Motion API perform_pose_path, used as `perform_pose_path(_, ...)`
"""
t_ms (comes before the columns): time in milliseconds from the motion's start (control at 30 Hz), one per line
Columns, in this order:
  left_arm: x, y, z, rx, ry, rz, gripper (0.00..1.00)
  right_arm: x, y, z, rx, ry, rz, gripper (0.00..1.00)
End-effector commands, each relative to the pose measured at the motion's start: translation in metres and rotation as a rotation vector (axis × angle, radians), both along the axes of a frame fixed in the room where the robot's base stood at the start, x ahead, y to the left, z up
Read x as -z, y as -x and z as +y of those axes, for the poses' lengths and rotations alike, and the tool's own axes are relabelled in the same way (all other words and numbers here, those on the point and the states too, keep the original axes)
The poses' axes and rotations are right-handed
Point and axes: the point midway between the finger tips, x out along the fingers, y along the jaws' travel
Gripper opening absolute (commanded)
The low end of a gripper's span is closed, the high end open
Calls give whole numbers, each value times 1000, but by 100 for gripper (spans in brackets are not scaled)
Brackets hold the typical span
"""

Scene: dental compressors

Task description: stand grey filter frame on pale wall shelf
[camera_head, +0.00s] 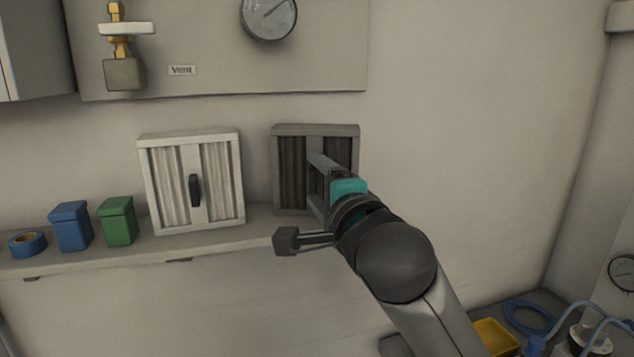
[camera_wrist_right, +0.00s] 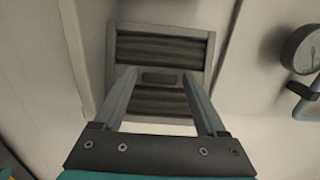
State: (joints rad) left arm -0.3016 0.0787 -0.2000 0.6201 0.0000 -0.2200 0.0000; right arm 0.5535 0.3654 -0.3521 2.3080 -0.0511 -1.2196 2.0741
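The grey filter frame (camera_head: 291,170) stands upright at the right part of the pale wall shelf (camera_head: 170,246), its back toward the wall. Its lower edge appears to meet the shelf top; my arm hides its lower right part. In the right wrist view the frame (camera_wrist_right: 160,50) shows dark pleats and a small dark handle (camera_wrist_right: 160,78). My right gripper (camera_head: 318,165) is in front of the frame. Its fingers (camera_wrist_right: 159,75) are apart, one on each side of the handle, with visible gaps. My left gripper is not in view.
A white filter frame (camera_head: 217,180) with a black handle stands just left on the shelf. Green (camera_head: 118,222) and blue (camera_head: 71,227) bins and a blue tape roll (camera_head: 27,244) are further left. A gauge (camera_head: 269,15) hangs above. Wall to the right is clear.

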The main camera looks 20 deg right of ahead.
Motion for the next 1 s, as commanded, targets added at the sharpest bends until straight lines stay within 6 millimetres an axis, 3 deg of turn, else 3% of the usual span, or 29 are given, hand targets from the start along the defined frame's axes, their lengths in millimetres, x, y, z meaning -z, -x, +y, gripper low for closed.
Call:
perform_pose_path(333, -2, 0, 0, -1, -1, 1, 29, -4, 0, 0, 1, 2, -1, 79)
perform_pose_path(600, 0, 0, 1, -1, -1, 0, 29, -2, 30, -2, -2, -2, -2, 79)
perform_pose_path(1000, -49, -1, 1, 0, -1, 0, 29, -4, 45, -4, 2, -4, 4, 79)
